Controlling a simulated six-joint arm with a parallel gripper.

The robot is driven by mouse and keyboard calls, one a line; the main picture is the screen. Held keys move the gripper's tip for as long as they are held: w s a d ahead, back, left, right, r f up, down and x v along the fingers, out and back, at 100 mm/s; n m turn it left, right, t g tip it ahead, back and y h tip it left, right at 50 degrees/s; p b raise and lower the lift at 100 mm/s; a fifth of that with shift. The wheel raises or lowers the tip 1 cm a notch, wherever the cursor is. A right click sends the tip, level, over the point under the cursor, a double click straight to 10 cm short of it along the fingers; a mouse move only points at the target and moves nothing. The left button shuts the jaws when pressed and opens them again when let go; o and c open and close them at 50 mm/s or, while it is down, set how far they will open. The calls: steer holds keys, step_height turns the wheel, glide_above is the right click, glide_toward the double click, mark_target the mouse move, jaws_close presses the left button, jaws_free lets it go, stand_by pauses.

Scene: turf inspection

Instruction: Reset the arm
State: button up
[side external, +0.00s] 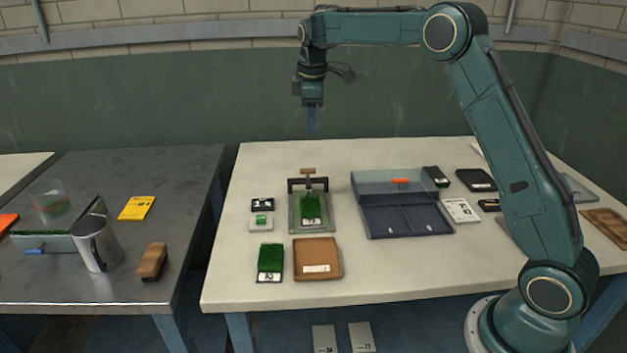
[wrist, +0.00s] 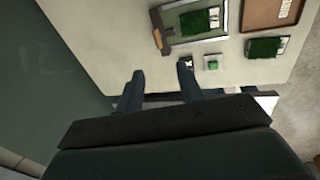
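My gripper (side external: 311,122) hangs pointing down, high above the back of the pale table (side external: 240,262) in the side view. My arm reaches left from its base at the table's front right, with the elbow raised. In the wrist view my gripper's two fingers (wrist: 160,73) stand apart with nothing between them. They touch no object. In the side view the fingers overlap in one narrow blue shape.
Below are a clamp-like fixture holding a turf piece (side external: 310,207), another turf sample (side external: 270,258), a brown tray (side external: 334,245) and a dark lidded case (side external: 367,222). A dark side table (side external: 190,178) holds a metal mug (side external: 98,245). Air around my gripper is clear.

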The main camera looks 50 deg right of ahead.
steer(key=s+a+r+m+t, duration=0.15)
steer(key=s+a+r, duration=0.3)
steer(key=s, duration=0.55)
steer(key=s+a+r+m+t, duration=0.1)
steer(key=s+a+r+m, duration=0.3)
steer(key=s, duration=0.5)
steer(key=s+a+f+m, duration=0.1)
steer(key=s+a+f, duration=0.1)
steer(key=s, duration=0.8)
steer(key=s+a+f+m+t+y, duration=0.1)
steer(key=s+a+f+m, duration=0.1)
steer(key=s, duration=0.7)
steer(key=shift+s+a+f+y, duration=0.2)
steer(key=shift+s+f+y, duration=0.15)
steer(key=shift+f, duration=0.55)
